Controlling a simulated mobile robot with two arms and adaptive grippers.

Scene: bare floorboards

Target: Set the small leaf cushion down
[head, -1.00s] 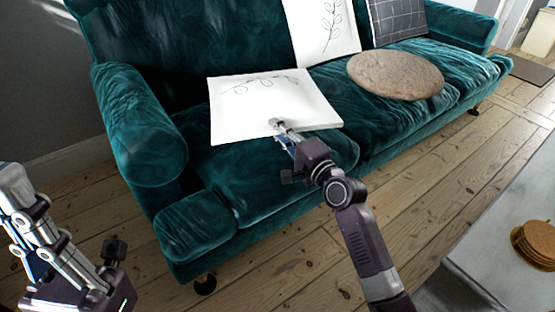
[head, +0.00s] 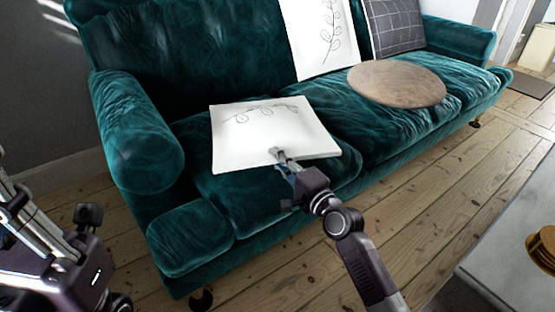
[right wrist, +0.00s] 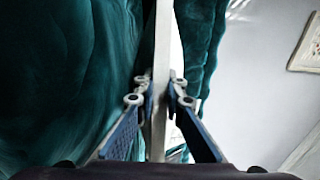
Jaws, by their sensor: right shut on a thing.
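The small leaf cushion (head: 265,135), white with a thin dark leaf sprig, is over the left seat of the teal sofa (head: 195,225). It lies nearly flat, but I cannot tell whether its underside touches the seat. My right gripper (head: 278,154) is shut on its front edge. In the right wrist view the cushion (right wrist: 161,80) shows as a thin white edge between the fingers (right wrist: 158,88). My left gripper (head: 25,215) is at the left edge, away from the sofa, its fingertips cut off.
A larger white leaf cushion (head: 320,40) and a dark checked cushion (head: 397,25) lean on the backrest. A round brown cushion (head: 397,83) lies on the seat to the right. A grey table (head: 500,265) with brown round coasters (head: 543,250) stands at lower right.

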